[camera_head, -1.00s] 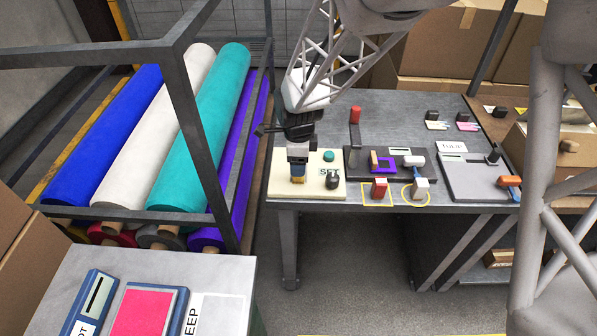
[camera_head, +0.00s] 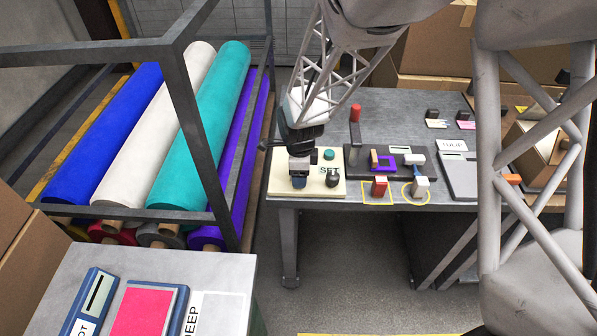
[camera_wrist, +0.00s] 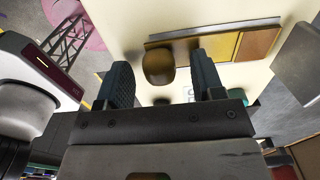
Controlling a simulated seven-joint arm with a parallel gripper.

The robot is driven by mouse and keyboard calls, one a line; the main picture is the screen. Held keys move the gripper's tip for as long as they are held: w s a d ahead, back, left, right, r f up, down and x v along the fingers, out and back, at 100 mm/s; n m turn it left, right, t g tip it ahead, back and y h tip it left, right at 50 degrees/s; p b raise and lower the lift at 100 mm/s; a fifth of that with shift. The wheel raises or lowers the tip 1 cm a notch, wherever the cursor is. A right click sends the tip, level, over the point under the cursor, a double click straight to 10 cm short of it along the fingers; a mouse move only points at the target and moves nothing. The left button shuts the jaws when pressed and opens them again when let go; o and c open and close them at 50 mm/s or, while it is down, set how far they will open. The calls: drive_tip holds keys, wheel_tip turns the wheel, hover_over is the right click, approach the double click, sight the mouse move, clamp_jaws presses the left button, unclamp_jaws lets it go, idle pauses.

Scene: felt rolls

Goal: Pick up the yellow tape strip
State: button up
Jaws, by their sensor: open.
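In the head view I cannot make the strip out; my gripper hides part of the cream board (camera_head: 336,190). My gripper (camera_wrist: 161,60) is open and empty over the board, its two dark ridged fingers apart. The yellow strip is beyond the fingertips and to the right. In the head view my gripper (camera_head: 299,184) points down at the board's left part.
A rounded dark knob (camera_head: 332,180) and a green button (camera_head: 329,154) stand on the board. The knob (camera_wrist: 158,70) appears between my fingers. To the right are a purple square frame (camera_head: 383,162) and a red block (camera_head: 380,186). Felt rolls (camera_head: 205,130) lie left behind metal bars.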

drive_tip(key=shift+c, duration=0.4)
clamp_jaws()
drive_tip(key=shift+r, duration=0.15)
drive_tip(key=shift+r, duration=0.8)
drive_tip(key=shift+s+r, duration=0.1)
drive_tip(key=shift+r, duration=0.85)
drive_tip(key=s+d, duration=0.2)
drive_tip(key=s, duration=0.5)
drive_tip(key=s+d+r, duration=0.1)
drive_tip(key=s+d, duration=0.2)
drive_tip(key=s, duration=0.5)
drive_tip(key=shift+d+r, duration=0.15)
drive_tip(key=shift+d, duration=0.05)
